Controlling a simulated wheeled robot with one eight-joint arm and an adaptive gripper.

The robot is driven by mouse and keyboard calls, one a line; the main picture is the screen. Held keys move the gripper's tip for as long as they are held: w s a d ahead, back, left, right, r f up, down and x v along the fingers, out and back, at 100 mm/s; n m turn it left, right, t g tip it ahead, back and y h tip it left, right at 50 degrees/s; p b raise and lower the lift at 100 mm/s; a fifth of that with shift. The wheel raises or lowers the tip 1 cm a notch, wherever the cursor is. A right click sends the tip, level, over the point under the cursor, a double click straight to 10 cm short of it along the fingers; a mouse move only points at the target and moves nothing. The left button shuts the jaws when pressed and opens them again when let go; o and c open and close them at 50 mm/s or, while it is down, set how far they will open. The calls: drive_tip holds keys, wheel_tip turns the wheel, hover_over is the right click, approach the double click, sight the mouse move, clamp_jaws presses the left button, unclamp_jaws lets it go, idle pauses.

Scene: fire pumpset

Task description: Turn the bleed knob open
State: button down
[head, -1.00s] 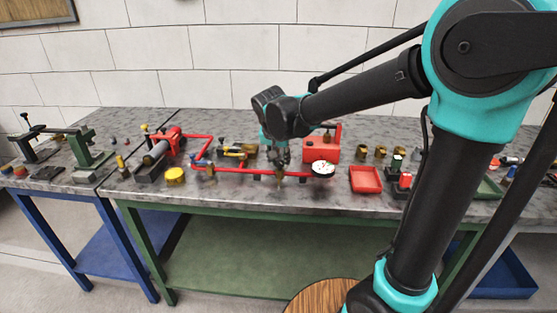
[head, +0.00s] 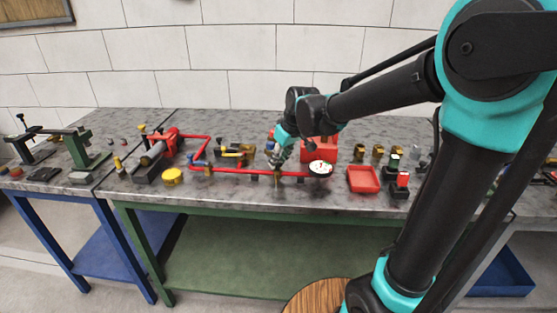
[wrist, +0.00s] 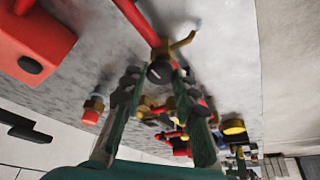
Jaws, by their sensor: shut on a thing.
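The bleed knob (wrist: 160,72) is a small black knob on a brass fitting (wrist: 178,46) at the end of a red pipe in the wrist view. My gripper (wrist: 158,76) is shut on the knob, with a fingertip on either side of it. In the head view my gripper (head: 273,163) is tilted, pointing down and left at the red pipe (head: 232,172), left of the white gauge (head: 320,168). The knob is hidden behind the fingers in the head view.
A red box (head: 318,148) stands behind the gauge, close to my gripper. A red tray (head: 363,180) lies to the right, and a yellow round piece (head: 172,175) to the left. Several small brass and black parts stand further right on the grey bench top.

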drive_tip(key=n+g, duration=0.1)
drive_tip(key=n, duration=0.2)
drive_tip(key=n+g+y, duration=0.1)
drive_tip(key=n, duration=0.1)
drive_tip(key=shift+w+d+n, duration=0.15)
drive_tip(key=shift+n, duration=0.25)
idle(0.4)
drive_tip(key=c, duration=1.2)
unclamp_jaws()
drive_tip(key=shift+o, duration=0.2)
drive_tip(key=v, duration=1.2)
drive_tip(key=shift+w, duration=0.1)
drive_tip(key=shift+d, duration=0.1)
